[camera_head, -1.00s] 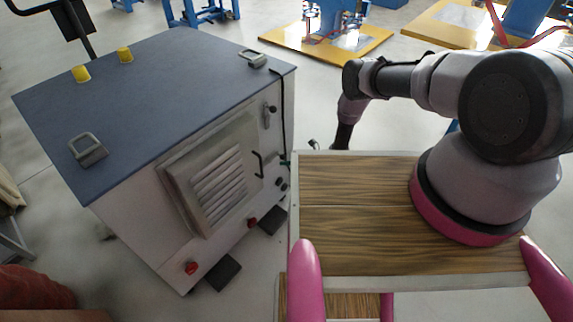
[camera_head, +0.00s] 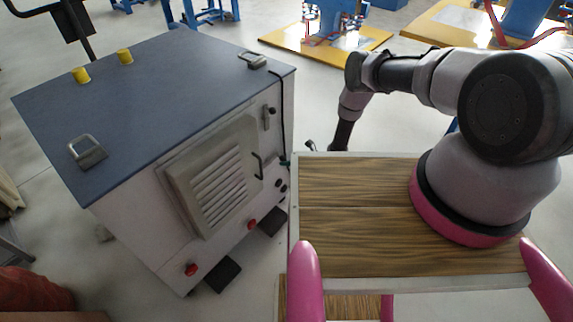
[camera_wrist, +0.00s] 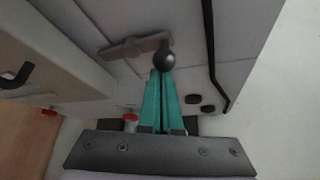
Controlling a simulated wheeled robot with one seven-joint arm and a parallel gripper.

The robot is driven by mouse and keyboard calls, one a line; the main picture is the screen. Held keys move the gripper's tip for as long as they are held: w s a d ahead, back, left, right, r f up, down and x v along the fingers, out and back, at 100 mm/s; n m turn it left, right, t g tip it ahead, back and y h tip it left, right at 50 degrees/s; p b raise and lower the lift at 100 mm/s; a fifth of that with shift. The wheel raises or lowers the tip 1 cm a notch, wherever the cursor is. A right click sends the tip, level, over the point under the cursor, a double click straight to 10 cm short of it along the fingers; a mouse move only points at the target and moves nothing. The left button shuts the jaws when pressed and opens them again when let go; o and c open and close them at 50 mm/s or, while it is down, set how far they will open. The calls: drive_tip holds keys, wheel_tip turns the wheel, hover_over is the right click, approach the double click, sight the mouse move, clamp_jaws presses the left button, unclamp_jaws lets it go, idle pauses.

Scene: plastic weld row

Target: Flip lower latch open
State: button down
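A latch (camera_wrist: 135,47) with a flat grey lever and a dark ball knob (camera_wrist: 178,61) is on the white cabinet front in the wrist view. My gripper (camera_wrist: 160,73) has two teal fingers that meet at their tips, just below and left of the knob. I see nothing between them; whether they touch the knob I cannot tell. In the head view a latch with a dark knob (camera_head: 267,117) sits at the upper right of the cabinet front. Only a bit of teal (camera_head: 286,163) shows there, beside the wooden top; the rest of the gripper is hidden.
The cabinet (camera_head: 150,100) has a louvred door (camera_head: 218,187) with a black handle (camera_head: 258,166). A black cable (camera_wrist: 211,55) hangs right of the latch. Red buttons (camera_head: 191,269) sit low on the front. My wood-grain top (camera_head: 350,240) stands close to the cabinet's right.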

drive_tip(key=shift+r+n+t+h, duration=0.85)
drive_tip(key=shift+n+t, duration=0.15)
drive_tip(key=shift+n, duration=0.1)
drive_tip(key=shift+s+a+r, duration=0.4)
drive_tip(key=shift+s+r, duration=0.05)
drive_tip(key=shift+r, duration=0.25)
drive_tip(key=shift+s+a+r, duration=0.4)
drive_tip(key=shift+s+r, duration=0.05)
drive_tip(key=shift+r, duration=0.25)
drive_tip(key=shift+s+a+r, duration=0.15)
drive_tip(key=shift+a, duration=0.05)
